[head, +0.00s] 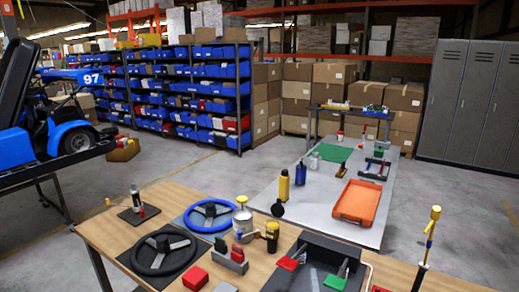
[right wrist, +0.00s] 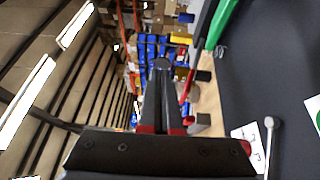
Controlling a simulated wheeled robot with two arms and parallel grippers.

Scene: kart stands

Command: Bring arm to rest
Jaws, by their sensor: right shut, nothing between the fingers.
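My right gripper (right wrist: 163,72) shows in the right wrist view, its dark fingers closed together with red parts at their base. Nothing is held between them. The fingers point forward, with a dark tray surface (right wrist: 275,75) below and a green-handled tool (right wrist: 225,20) close by on one side. In the head view I cannot clearly pick out this gripper near the bottom edge. The dark tray (head: 322,243) there holds a red tool (head: 289,263) and a green tool (head: 336,281). My left gripper is not in view.
The wooden table (head: 175,195) carries a black steering wheel (head: 160,253), a blue steering wheel (head: 208,215) and red blocks (head: 195,279). A grey table (head: 330,185) with an orange tray (head: 357,202) stands behind. A yellow-topped rod (head: 432,225) stands at right. Open floor (head: 465,230) lies further right.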

